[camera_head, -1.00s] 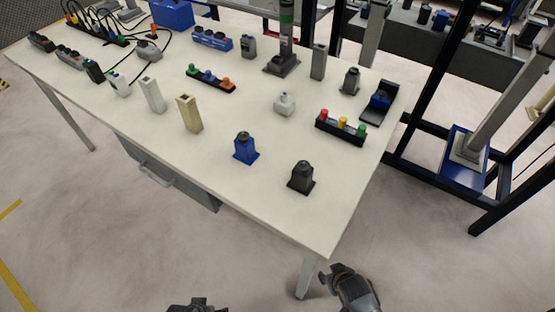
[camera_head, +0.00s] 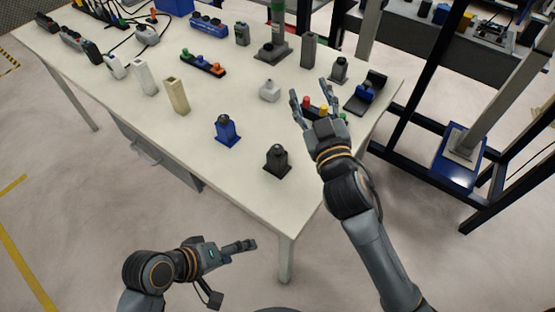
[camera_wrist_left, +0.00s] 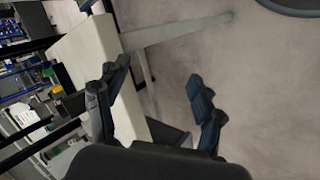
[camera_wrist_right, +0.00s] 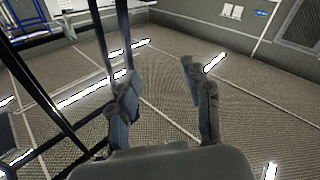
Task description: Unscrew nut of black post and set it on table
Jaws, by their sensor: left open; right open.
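The black post (camera_head: 277,165) stands upright on a square base near the front right corner of the white table (camera_head: 215,160). A dark nut (camera_head: 278,149) sits at its top. My right gripper (camera_head: 308,90) is open and empty, right of and beyond the post in the picture, overlapping the button row. It shows open in the right wrist view (camera_wrist_right: 160,75), facing floor and walls. My left gripper (camera_head: 233,272) is open and empty in front of the table, below the post in the picture. The left wrist view shows its spread fingers (camera_wrist_left: 157,78) with the table edge behind.
A blue post (camera_head: 227,131) stands left of the black one. A button row (camera_head: 323,108) is partly hidden by my right gripper. A beige block (camera_head: 177,96) and a white block (camera_head: 144,77) stand further left. The front strip of the tabletop is clear.

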